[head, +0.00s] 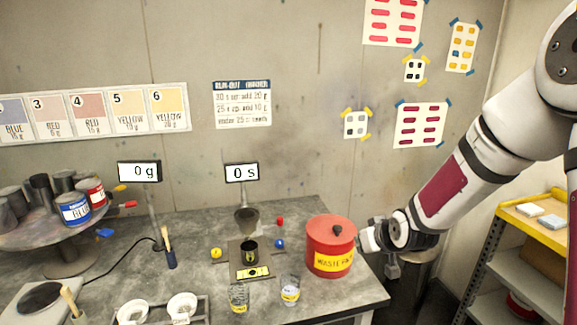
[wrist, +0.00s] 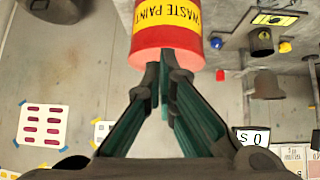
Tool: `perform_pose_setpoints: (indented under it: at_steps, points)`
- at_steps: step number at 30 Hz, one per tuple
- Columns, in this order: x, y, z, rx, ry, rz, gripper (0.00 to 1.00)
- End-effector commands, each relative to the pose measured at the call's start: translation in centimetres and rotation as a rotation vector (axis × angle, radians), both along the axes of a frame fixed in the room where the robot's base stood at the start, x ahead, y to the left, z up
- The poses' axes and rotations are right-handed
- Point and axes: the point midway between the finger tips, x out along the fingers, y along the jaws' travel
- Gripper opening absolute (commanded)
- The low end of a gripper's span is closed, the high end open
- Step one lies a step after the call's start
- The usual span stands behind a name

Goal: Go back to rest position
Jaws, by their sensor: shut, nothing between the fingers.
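My arm reaches in from the right in the head view. My gripper (head: 390,268) is beside the right side of the red waste paint bin (head: 330,236), near the table's right edge. In the wrist view my gripper (wrist: 162,75) is shut with nothing between its fingers. The fingertips appear close to the bin (wrist: 167,38), which looks upside down there. I cannot tell whether they touch it.
The grey table (head: 345,295) holds a dark cup (head: 249,252), two small glasses, white bowls (head: 182,305) and a funnel (head: 247,218). Paint cans (head: 75,209) stand at the left. A yellow-topped shelf (head: 540,228) is at the right. Open air lies above the table.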

Motion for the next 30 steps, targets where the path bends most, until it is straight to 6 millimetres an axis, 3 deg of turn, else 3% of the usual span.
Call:
perform_pose_setpoints:
  at_steps: [3, 8, 15, 24, 30]
  points:
    - [-2.2, 0.2, 3.6, -0.058, 0.038, -0.006, 0.00]
    - [-5.9, 0.3, 7.7, -0.106, 0.094, -0.035, 0.00]
    - [-12.7, 0.8, 13.1, -0.133, 0.159, -0.093, 0.00]
    - [-22.9, 1.8, 17.4, -0.084, 0.230, -0.155, 0.00]
    - [-28.9, 2.5, 18.4, -0.024, 0.274, -0.168, 0.00]
